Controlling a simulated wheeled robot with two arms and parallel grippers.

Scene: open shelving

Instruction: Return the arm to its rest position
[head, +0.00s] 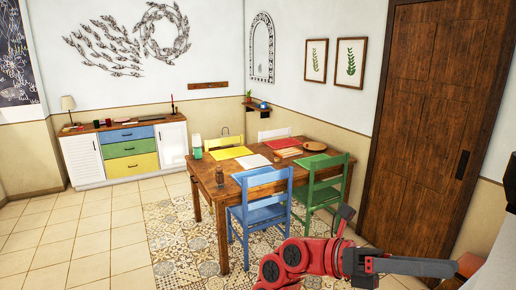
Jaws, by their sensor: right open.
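My right arm comes in at the lower right, with a dark grey link and bulky red joints. My right gripper (343,220) appears small at the upper side of these joints, in front of the green chair and the tiled floor. It is open, and I see nothing held in it. The red joints hide part of its base. My left gripper is not in view.
A wooden dining table (222,185) stands ahead, with a blue chair (262,213) and a green chair (322,185) on the near side. A cabinet (85,162) stands at the back left. A brown door (425,130) is at the right. Floor at the left is clear.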

